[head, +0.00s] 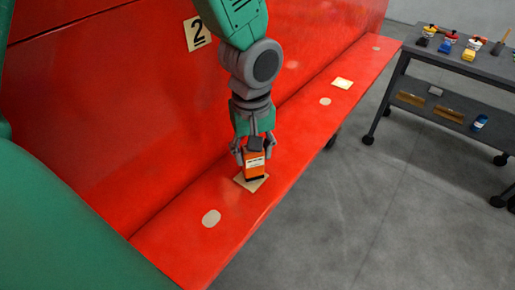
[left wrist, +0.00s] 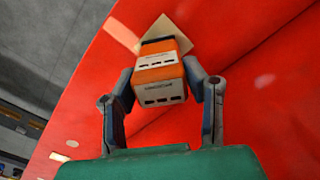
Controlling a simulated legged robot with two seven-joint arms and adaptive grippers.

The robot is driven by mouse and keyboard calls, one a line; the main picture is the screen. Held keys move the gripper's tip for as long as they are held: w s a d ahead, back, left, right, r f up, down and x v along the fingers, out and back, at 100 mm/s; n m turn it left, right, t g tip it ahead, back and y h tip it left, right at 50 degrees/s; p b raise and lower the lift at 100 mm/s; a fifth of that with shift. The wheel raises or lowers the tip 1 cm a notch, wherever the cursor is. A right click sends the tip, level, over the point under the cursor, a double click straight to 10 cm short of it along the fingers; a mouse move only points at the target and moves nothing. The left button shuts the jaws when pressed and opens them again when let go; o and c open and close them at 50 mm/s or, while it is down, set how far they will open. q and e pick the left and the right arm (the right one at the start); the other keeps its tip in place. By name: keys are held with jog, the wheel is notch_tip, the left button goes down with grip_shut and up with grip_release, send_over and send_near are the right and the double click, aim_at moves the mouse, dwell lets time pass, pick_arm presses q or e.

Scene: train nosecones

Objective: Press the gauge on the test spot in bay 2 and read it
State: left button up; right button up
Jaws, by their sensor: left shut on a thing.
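An orange and black gauge (head: 255,163) is upright between the fingers of my left gripper (head: 254,150), which is shut on it. The gauge's lower end is at a tan square (head: 252,184) on the red ledge; I cannot tell whether it touches. The number 2 sign (head: 197,32) is on the red wall above. In the left wrist view the gauge (left wrist: 161,80) sits between both fingers of the left gripper (left wrist: 163,88), with the tan square (left wrist: 168,30) behind it. Its reading is not legible. My right gripper is not in view.
The red ledge (head: 290,140) also bears a pale round spot (head: 211,218) nearer me, another (head: 325,101) farther off, and a yellowish square (head: 342,84). A dark cart (head: 455,62) with paint pots and brushes stands at the right. Grey floor lies between.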

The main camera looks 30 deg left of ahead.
pick_arm(q)
jog(key=shift+s+a+r, duration=0.1)
jog(key=shift+s+a, duration=0.25)
jog(key=shift+a, duration=0.25)
jog(key=shift+w+d, duration=0.2)
jog(key=shift+d, duration=0.75)
jog(key=shift+s+a, duration=0.1)
jog(key=shift+a, duration=0.25)
jog(key=shift+a+f, duration=0.4)
jog(key=shift+a, duration=0.1)
jog(key=shift+d+r, duration=0.15)
jog(key=shift+d, duration=0.55)
jog(key=shift+a, duration=0.6)
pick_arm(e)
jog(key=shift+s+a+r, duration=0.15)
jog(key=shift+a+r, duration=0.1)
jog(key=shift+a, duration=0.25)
pick_arm(q)
jog(key=shift+d, duration=0.5)
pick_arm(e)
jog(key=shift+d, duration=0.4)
pick_arm(q)
jog(key=shift+a, duration=0.35)
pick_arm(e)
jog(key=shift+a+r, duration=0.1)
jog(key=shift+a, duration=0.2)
